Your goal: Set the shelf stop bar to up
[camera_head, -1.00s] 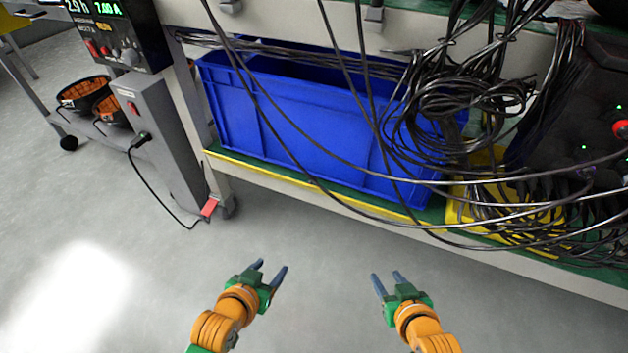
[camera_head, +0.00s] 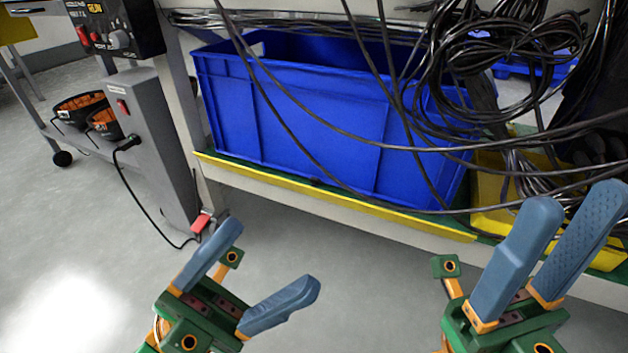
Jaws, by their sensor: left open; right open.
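The shelf stop bar appears to be the yellow strip (camera_head: 335,195) along the front edge of the low shelf, lying in front of the blue bin. A small red tab (camera_head: 201,223) sits by the rack's left leg, just left of the strip's left end; whether it belongs to the bar I cannot tell. My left gripper (camera_head: 268,262) is open and empty, in front of and below the strip's left half. My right gripper (camera_head: 574,206) is open and empty, in front of the shelf's right part, where it hides some of the front edge.
A large blue bin (camera_head: 290,115) stands on the shelf. Black cables (camera_head: 480,50) hang in loops across the bin and a yellow tray (camera_head: 490,190) at right. A grey box (camera_head: 150,140) with a plugged cord stands left of the rack. The floor in front is clear.

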